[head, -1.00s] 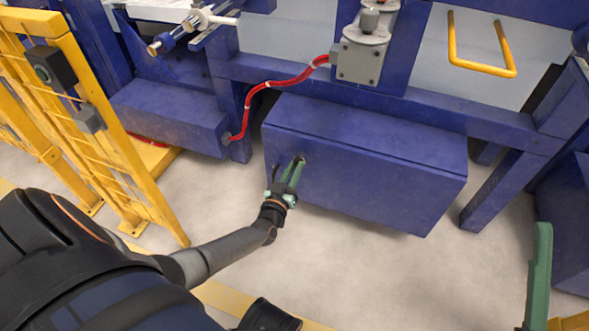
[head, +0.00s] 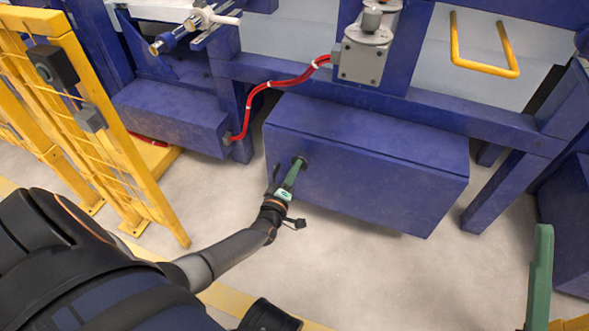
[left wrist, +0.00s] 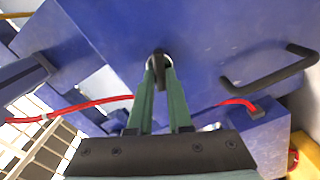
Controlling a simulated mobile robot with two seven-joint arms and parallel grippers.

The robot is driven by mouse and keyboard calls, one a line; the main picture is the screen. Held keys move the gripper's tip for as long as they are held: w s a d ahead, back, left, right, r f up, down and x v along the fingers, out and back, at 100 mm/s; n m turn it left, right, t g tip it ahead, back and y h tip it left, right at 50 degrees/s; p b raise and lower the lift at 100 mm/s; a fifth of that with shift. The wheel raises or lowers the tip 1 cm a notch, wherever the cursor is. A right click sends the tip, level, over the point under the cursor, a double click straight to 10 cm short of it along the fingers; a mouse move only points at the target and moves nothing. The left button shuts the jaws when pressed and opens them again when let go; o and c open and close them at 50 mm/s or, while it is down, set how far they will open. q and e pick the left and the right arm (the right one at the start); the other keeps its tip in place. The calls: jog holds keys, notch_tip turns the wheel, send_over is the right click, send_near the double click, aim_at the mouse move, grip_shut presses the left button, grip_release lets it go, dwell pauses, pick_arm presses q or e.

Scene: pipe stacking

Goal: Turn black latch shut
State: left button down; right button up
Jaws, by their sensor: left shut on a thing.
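The black latch (left wrist: 159,66) is a small dark tab on a round light mount on the front of the blue box (head: 390,170). My left gripper (head: 301,165) reaches the upper left part of that front face. In the left wrist view its two green fingers (left wrist: 160,68) close on either side of the latch and are shut on it. In the head view the fingertips cover most of the latch.
A black bar handle (left wrist: 270,72) stands out from the box face beside the latch. A red cable (head: 270,83) runs above the box. A yellow fence (head: 125,140) stands at left. The floor in front of the box is clear.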

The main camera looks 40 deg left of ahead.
pick_arm(q)
jog(key=n, duration=0.5)
jog(key=shift+f, duration=0.1)
dwell(0.5)
jog(key=c, duration=0.8)
grip_release()
jog(key=shift+c, duration=0.2)
jog(key=p+v, duration=0.4)
jog(key=v, duration=0.8)
jog(key=shift+s, duration=0.2)
